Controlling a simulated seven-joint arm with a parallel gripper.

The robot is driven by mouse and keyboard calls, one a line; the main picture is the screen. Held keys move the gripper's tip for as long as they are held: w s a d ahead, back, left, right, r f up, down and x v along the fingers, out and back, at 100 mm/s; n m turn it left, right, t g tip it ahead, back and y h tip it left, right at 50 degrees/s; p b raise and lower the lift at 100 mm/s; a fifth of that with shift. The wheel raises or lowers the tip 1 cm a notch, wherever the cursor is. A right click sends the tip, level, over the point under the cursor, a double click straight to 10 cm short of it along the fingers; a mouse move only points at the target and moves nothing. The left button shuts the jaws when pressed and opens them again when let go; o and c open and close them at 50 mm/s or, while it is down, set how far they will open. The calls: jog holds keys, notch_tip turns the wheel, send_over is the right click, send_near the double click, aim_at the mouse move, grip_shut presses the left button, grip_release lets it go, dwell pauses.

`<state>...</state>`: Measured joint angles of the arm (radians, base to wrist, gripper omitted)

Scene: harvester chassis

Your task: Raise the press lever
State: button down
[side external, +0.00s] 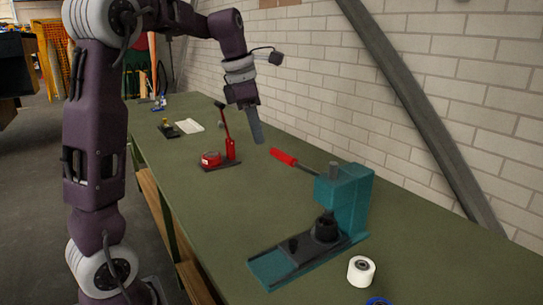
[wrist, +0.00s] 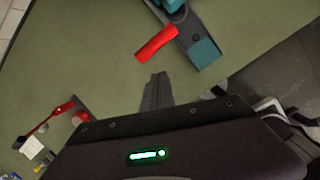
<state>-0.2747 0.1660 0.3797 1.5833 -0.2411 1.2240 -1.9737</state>
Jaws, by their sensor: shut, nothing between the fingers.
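The teal press (side external: 343,205) stands on the green table. Its lever has a red handle (side external: 284,157) and juts from the press head toward the left, close to level and tilted slightly up at its end. In the wrist view the red handle (wrist: 157,43) lies just beyond my fingertips, with the teal press (wrist: 205,52) beside it. My gripper (side external: 258,139) is shut and empty, pointing down. Its tips look a little above and left of the handle's end in the side view, and apart from it. In the wrist view my gripper (wrist: 157,78) also shows shut.
A red tool with an upright lever (side external: 230,149) stands left of the press. A white roller (side external: 361,271) and a blue ring (side external: 379,301) lie near the front. A brick wall (side external: 420,110) with a diagonal beam runs behind the table.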

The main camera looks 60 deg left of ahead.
aim_at(300, 165)
jog(key=s+d+n+t, duration=0.1)
jog(key=s+n, duration=0.3)
jog(key=n, duration=0.1)
jog(key=x, duration=1)
jog(key=shift+t, duration=0.3)
jog(key=w+r, duration=0.2)
jog(key=w, duration=0.1)
jog(key=shift+r, duration=0.4)
jog(key=shift+w+r, duration=0.55)
jog(key=shift+r, duration=0.25)
